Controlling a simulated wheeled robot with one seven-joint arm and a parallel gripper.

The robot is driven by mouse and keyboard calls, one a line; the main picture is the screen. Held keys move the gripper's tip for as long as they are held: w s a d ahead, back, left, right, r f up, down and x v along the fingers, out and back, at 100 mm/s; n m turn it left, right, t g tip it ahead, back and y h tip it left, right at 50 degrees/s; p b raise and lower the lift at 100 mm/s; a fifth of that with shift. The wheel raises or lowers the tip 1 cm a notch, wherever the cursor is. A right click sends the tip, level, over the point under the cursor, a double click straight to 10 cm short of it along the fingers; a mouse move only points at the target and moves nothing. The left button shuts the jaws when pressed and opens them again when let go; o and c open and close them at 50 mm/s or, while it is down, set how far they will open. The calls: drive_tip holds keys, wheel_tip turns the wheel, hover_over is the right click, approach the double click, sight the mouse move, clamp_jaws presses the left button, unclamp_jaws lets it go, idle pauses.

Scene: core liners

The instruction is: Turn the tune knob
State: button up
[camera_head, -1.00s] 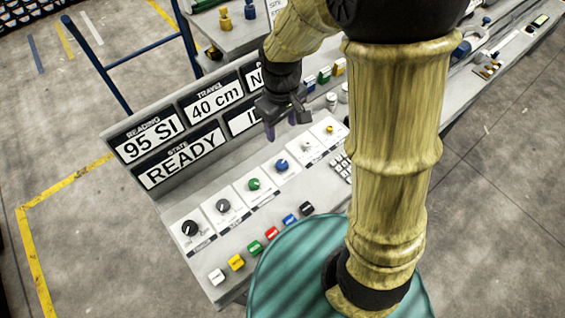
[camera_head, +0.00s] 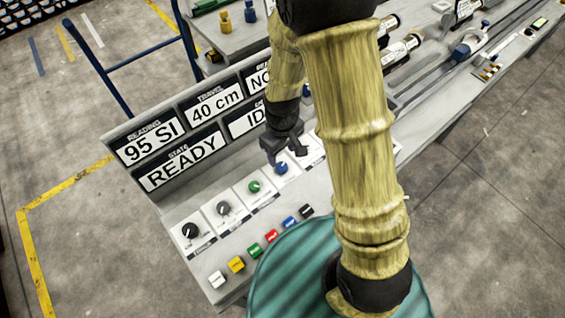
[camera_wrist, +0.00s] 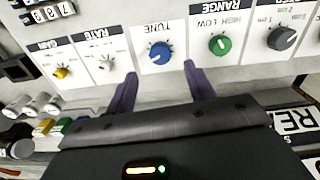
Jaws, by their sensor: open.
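The tune knob is a blue round knob (camera_wrist: 159,53) on a white plate labelled TUNE in the wrist view. It also shows in the head view (camera_head: 281,168), just below my gripper. My gripper (camera_wrist: 158,80) is open, with its two dark purple fingers apart and nothing between them. In the wrist view the fingertips lie on either side of the blue knob's plate, short of the knob itself. In the head view my gripper (camera_head: 285,152) hangs over the panel close above the blue knob. Whether it touches the panel cannot be told.
A green range knob (camera_wrist: 220,44) and a grey rate knob (camera_wrist: 106,62) flank the blue one. A row of coloured buttons (camera_head: 271,236) lies along the panel's front. The upright display board (camera_head: 180,158) stands behind the knobs, close to my gripper.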

sight(282, 166)
wheel_tip(282, 166, down, 7)
drive_tip(key=shift+r, duration=0.1)
idle(0.3)
drive_tip(key=c, duration=1)
